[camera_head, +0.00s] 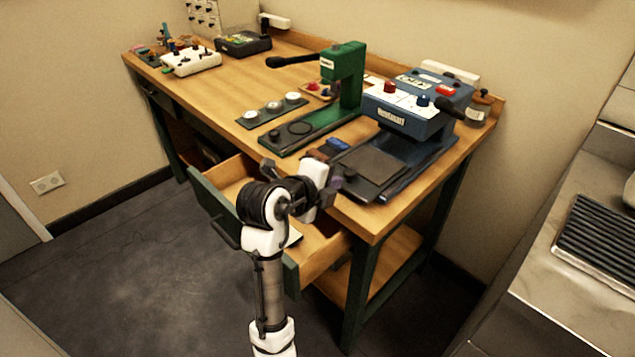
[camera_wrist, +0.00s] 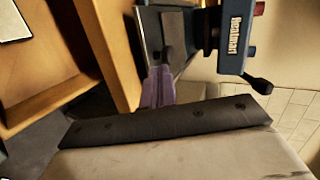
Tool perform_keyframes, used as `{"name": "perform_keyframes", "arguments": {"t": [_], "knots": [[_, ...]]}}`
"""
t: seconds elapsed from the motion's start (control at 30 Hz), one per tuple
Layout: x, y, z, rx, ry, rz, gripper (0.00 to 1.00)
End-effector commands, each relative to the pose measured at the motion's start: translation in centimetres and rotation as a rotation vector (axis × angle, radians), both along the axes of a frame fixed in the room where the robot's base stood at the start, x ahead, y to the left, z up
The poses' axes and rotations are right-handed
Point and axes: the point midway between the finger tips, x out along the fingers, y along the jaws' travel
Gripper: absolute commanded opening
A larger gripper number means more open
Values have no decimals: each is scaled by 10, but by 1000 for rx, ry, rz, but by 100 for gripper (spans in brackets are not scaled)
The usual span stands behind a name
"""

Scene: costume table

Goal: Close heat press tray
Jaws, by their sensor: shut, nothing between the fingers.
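The blue heat press (camera_head: 408,108) stands at the right end of the wooden table. Its tray (camera_head: 375,162), a flat dark plate, sticks out in front from under the press head. The tray also shows in the wrist view (camera_wrist: 180,27), with a dark knob (camera_wrist: 168,54) near its front end. My gripper (camera_head: 336,184) is at the table's front edge, by the tray's front left end. Its purplish fingers (camera_wrist: 158,84) are shut and empty, pointing at the knob. I cannot tell whether they touch it.
A drawer (camera_head: 232,170) stands open below the tabletop, beneath my arm. A green press (camera_head: 346,80) and a plate with round discs (camera_head: 272,108) are left of the heat press. Control boxes (camera_head: 190,60) stand at the far left. A grey counter (camera_head: 545,270) lies to the right.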

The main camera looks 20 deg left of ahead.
Motion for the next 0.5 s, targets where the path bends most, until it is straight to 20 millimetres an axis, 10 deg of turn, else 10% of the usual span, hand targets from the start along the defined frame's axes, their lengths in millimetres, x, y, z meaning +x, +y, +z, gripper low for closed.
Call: {"name": "perform_keyframes", "arguments": {"t": [0.5], "knots": [[25, -5, -4, -1, -1, 1, 0]]}}
